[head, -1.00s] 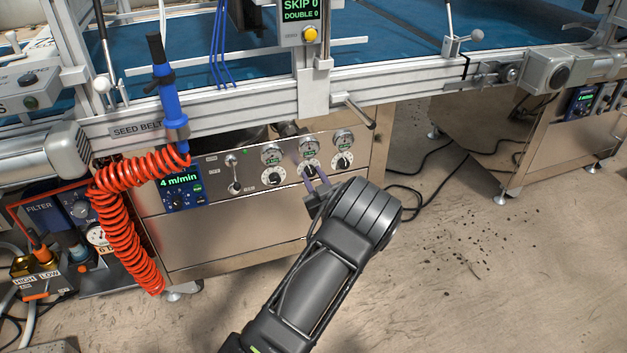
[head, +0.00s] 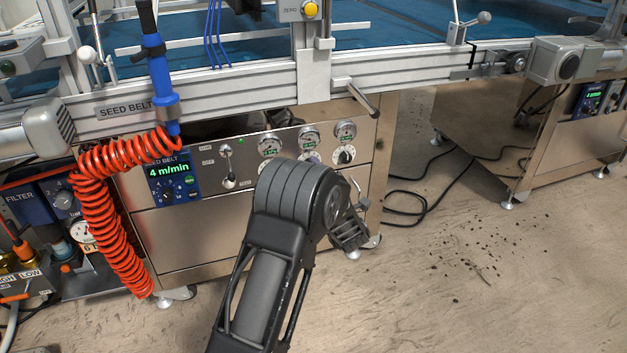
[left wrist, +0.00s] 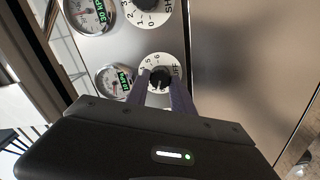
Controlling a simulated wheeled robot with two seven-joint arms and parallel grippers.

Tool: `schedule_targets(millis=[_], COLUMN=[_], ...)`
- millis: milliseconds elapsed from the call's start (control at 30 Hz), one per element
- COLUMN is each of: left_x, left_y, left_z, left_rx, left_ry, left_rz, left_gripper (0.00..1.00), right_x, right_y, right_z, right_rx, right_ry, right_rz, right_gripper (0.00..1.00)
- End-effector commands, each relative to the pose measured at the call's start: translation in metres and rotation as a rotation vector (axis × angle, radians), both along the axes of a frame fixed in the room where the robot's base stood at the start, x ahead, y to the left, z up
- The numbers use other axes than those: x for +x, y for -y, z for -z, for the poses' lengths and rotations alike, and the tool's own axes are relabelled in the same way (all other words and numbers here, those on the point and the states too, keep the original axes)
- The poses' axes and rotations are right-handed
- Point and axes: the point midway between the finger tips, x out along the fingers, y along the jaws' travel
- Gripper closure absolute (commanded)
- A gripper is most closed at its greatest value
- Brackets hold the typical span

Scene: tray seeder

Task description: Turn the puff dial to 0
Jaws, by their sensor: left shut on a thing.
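The puff dial (left wrist: 160,62) is a black knob on a white numbered face, seen in the left wrist view with part of its label. My left gripper (left wrist: 161,84) is shut on this knob, one finger on each side. The fingers hide part of the face, and I cannot read the pointer's setting. In the head view the middle dial (head: 311,157) is mostly covered by my left wrist, and the fingertips are hidden there. My right gripper is in neither view.
A neighbouring dial (left wrist: 150,22) is close by, and a round gauge (left wrist: 115,80) sits beside the puff dial. A lever switch (head: 228,172), seed belt display (head: 173,178) and coiled orange hose (head: 108,215) are left. The rail handle (head: 362,99) juts out above.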

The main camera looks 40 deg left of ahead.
Motion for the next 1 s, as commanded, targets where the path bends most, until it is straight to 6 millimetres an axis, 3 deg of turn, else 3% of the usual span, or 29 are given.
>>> schedule_targets(millis=[133, 500, 1000], left_x=[-0.0007, -0.0006, -0.0003], left_y=[-0.0015, -0.001, -0.0007], left_z=[0.0029, 0.0004, 0.0003], left_rx=[-0.077, -0.205, -0.234], left_ry=[0.11, 0.296, 0.336], left_rz=[-0.002, -0.002, -0.001], left_gripper=[1.0, 1.0, 1.0], right_x=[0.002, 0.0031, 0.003], right_y=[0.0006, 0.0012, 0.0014], right_z=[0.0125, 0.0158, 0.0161], right_rx=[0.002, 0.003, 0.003], right_ry=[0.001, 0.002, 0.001], right_rz=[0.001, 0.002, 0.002], right_gripper=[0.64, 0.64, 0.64])
